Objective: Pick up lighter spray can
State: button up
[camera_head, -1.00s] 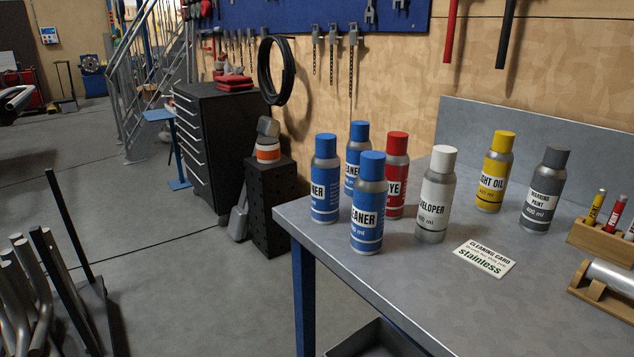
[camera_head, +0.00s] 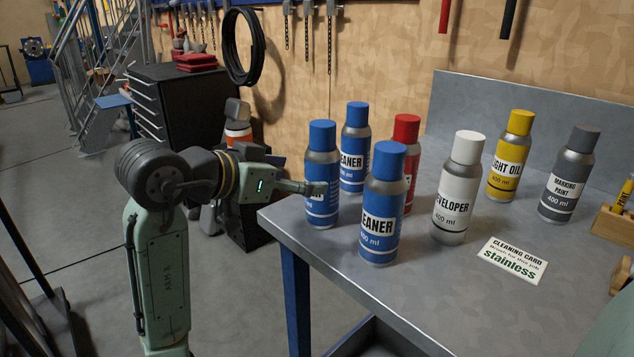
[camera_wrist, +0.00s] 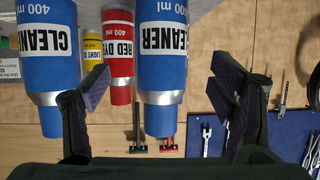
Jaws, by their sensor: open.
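Three blue cleaner spray cans stand upright at the table's left end: a left one (camera_head: 322,172), a back one (camera_head: 354,150) and a front one (camera_head: 381,205). They look alike; which is lighter does not show. Beside them stand a red dye can (camera_head: 406,160), a white-capped developer can (camera_head: 458,190), a yellow light oil can (camera_head: 509,158) and a grey marking paint can (camera_head: 569,175). My gripper (camera_head: 306,188) is at the left can, at body height. In the wrist view, upside down, my open gripper (camera_wrist: 160,85) has one blue can (camera_wrist: 162,50) between its fingers' lines; contact is unclear.
A white cleaning card marked stainless (camera_head: 512,260) lies on the metal table (camera_head: 400,300). A wooden rack (camera_head: 615,222) stands at the right. A raised back panel (camera_head: 480,100) edges the table. Another blue can (camera_wrist: 48,65) stands close to one finger in the wrist view.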

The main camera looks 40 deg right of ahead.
jog(key=x, duration=0.2)
jog(key=p+x, duration=0.1)
jog(key=x, duration=0.5)
jog(key=shift+a+f+p, duration=0.1)
jog(key=shift+f+p, duration=0.15)
jog(key=shift+p, duration=0.1)
jog(key=c, duration=1.4)
